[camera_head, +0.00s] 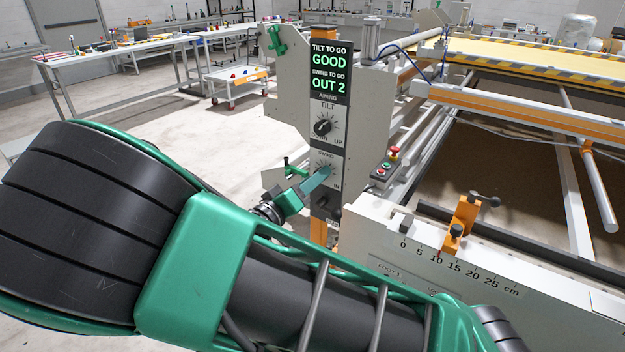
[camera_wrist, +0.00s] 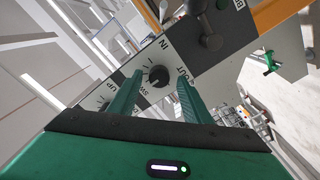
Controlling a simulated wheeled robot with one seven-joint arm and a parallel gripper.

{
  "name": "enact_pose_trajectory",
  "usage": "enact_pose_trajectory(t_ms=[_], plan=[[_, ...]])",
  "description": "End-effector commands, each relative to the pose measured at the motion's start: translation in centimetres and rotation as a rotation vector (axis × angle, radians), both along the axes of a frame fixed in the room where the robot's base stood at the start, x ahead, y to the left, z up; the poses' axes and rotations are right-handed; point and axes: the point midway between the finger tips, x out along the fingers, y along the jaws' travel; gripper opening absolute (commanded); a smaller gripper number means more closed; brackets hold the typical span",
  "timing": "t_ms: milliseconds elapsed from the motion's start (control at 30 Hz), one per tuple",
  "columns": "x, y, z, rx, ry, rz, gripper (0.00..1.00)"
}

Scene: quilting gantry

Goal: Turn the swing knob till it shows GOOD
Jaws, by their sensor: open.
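The swing knob (camera_wrist: 158,75) is a small black knob on a white dial marked IN and OUT in the wrist view. My gripper (camera_wrist: 159,79) is open, with one green finger on each side of the knob and a gap to both. I cannot tell how far the fingertips reach along it. In the head view my gripper (camera_head: 326,172) points at the swing dial and hides the knob. The display (camera_head: 331,68) above reads TILT TO GO GOOD and SWING TO GO OUT 2 in green.
The tilt knob (camera_head: 322,127) sits just above the swing dial on the same panel. A button box (camera_head: 384,170) with a red mushroom button stands to the right. A ruled rail (camera_head: 480,262) with an orange clamp (camera_head: 463,218) lies at the lower right.

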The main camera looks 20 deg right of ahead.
Motion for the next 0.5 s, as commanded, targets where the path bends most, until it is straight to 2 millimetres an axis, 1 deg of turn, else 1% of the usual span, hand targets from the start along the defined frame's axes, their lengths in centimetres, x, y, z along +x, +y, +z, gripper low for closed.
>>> enact_pose_trajectory(t_ms=[133,400,433,467,500], plan=[[0.47,-0.67,0.00,0.000,0.000,0.000,0.44],[0.55,-0.76,-0.01,0.000,0.000,0.000,0.44],[0.55,-0.76,-0.01,0.000,0.000,0.000,0.42],[0.54,-0.76,-0.01,0.000,0.000,0.000,0.35],[0.55,-0.75,-0.01,0.000,0.000,0.000,0.25]])
